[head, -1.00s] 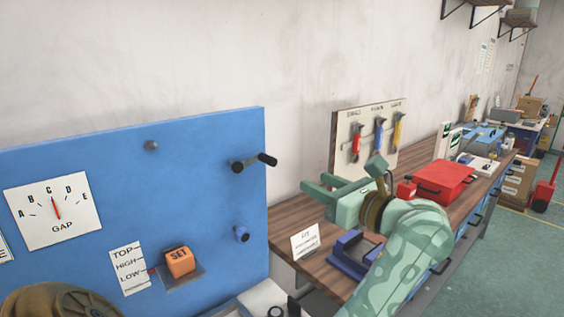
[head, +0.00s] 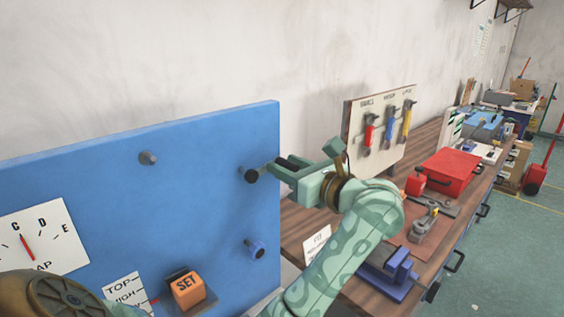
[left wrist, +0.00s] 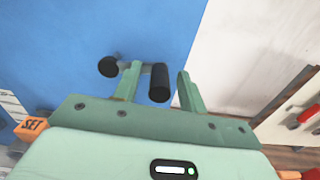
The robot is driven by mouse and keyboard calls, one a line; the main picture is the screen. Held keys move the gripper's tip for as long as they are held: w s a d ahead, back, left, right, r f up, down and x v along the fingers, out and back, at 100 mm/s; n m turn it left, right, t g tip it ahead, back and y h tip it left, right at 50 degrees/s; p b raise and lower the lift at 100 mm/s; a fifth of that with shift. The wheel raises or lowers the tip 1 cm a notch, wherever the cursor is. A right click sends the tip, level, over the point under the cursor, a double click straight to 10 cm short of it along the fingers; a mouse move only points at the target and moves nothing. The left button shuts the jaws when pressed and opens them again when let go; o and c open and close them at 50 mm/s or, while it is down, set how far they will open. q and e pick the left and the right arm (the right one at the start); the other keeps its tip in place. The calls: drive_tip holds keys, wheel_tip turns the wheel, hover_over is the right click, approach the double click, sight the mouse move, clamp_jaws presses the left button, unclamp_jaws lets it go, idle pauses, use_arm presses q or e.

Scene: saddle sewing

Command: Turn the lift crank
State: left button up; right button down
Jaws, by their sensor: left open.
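The crank (head: 251,176) is on the right part of the blue panel, with a dark round hub; its handle is mostly hidden behind my gripper in the head view. My green left gripper (head: 276,168) is open at the crank, its fingers pointing left toward the hub. In the left wrist view the crank's black handle (left wrist: 159,83) stands between the two open fingers (left wrist: 158,88), with a gap to the right finger. The hub (left wrist: 108,67) lies just left of the left finger. Whether a finger touches the crank, I cannot tell. My right gripper is not in view.
The blue panel (head: 200,190) also carries a grey knob (head: 148,158), a dark blue knob (head: 255,248), an orange SET block (head: 188,290) and a GAP dial (head: 40,240). A wooden bench (head: 300,225) with a blue fixture (head: 392,275) and red box (head: 448,168) stands right.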

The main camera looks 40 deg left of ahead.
use_arm(q)
drive_tip(key=shift+d, duration=0.1)
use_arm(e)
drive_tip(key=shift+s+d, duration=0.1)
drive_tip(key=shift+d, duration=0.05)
